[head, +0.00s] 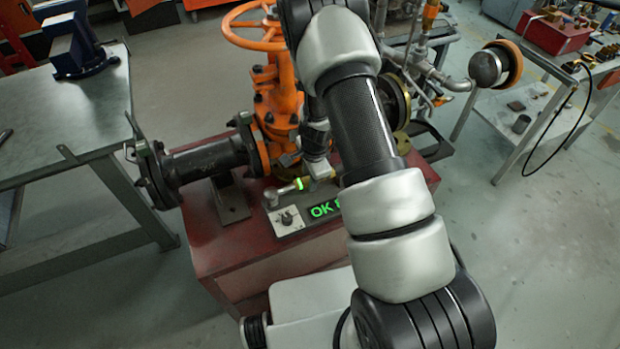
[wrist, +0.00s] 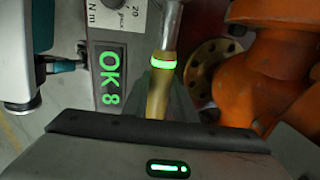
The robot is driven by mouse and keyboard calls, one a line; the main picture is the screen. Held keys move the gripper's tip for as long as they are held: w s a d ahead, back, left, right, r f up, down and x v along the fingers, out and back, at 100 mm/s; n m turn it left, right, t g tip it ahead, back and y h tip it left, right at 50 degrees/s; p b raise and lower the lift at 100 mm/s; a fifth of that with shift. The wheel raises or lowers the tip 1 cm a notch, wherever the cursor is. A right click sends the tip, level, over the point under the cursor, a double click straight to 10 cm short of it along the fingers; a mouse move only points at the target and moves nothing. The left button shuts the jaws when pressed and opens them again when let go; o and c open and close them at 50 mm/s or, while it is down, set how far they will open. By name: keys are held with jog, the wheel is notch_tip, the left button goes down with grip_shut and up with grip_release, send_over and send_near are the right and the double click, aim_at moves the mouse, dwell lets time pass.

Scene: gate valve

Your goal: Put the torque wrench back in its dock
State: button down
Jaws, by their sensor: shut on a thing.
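The torque wrench (head: 299,184) has a grey metal head and shaft, a lit green ring and a yellow-brown handle. In the head view it lies roughly level over the top of the red base, near a grey panel (head: 287,220) with a knob. My gripper (head: 322,172) is shut on its handle, partly hidden by my arm. In the wrist view the dark fingers of my gripper (wrist: 163,97) flank the handle of the wrench (wrist: 156,88) just below the green ring. A green display (wrist: 110,76) reads "OK 8". I cannot make out a separate dock.
The orange valve (head: 275,95) with its handwheel and flanged pipe (head: 205,157) stands close behind the wrench on the red base (head: 225,262). A metal bench (head: 65,125) is on the left. A rack with a hose is on the right.

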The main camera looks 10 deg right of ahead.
jog(key=shift+w+r, duration=0.1)
jog(key=c, duration=1.5)
grip_release()
jog(key=shift+o, duration=0.6)
jog(key=s+r+p, duration=0.2)
jog(key=s+r, duration=0.1)
jog(key=r, duration=1.4)
jog(key=shift+d, duration=0.25)
